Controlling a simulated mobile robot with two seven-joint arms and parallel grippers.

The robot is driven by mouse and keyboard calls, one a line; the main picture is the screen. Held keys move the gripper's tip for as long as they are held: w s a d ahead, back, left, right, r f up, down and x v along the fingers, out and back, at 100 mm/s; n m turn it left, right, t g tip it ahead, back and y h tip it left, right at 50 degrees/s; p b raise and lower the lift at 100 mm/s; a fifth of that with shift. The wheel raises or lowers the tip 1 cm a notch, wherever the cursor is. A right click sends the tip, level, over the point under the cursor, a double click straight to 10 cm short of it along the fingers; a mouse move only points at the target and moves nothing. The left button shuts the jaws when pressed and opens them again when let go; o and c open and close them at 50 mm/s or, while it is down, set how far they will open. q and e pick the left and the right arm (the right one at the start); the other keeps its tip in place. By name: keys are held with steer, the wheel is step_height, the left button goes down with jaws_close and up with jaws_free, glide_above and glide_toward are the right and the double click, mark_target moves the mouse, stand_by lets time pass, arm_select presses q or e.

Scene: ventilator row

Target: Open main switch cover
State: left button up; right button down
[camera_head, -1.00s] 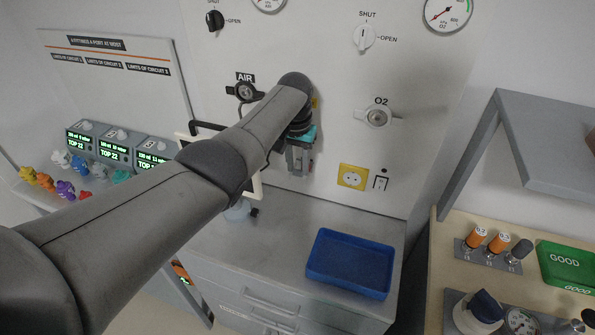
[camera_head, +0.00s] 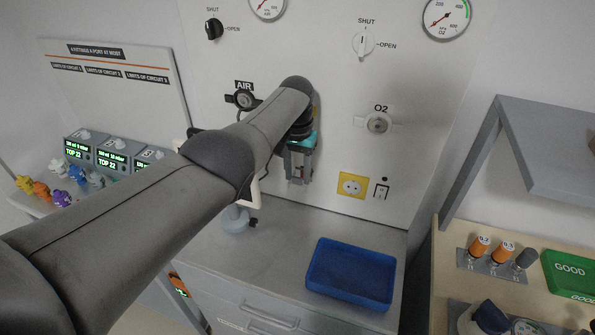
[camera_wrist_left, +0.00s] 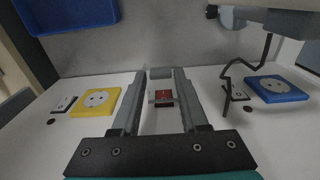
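The main switch seems to be the small part with a red face (camera_wrist_left: 164,95) on the white wall panel (camera_head: 330,125). It shows in the left wrist view between my left gripper's fingers. A small grey block (camera_wrist_left: 160,73) shows near the fingertips; I cannot tell whether it is the cover. My left gripper (camera_head: 299,172) points down close to the panel, left of the yellow socket (camera_head: 352,186). Its two fingers stand apart in the left wrist view (camera_wrist_left: 159,82), with no clear contact on the switch. In the head view the gripper hides the switch. My right gripper is not in view.
A blue tray (camera_head: 350,273) lies on the grey counter (camera_head: 262,262) below. A blue socket (camera_wrist_left: 276,89) and a dark bent hook (camera_wrist_left: 240,72) are beside the fingers in the left wrist view. A grey shelf (camera_head: 555,145) juts out at right.

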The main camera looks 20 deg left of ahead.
mark_target(297, 177)
arm_select(q)
steer(key=shift+o, duration=1.4)
steer(key=shift+r, duration=0.1)
steer(key=shift+w+r+p, duration=0.1)
steer(key=shift+r+p, duration=0.25)
steer(key=shift+r, duration=0.2)
step_height(297, 177, up, 4)
steer(key=shift+r+p, duration=0.15)
steer(key=shift+p, duration=0.7)
step_height(297, 177, up, 10)
steer(key=shift+s, duration=0.4)
steer(key=shift+f, duration=0.2)
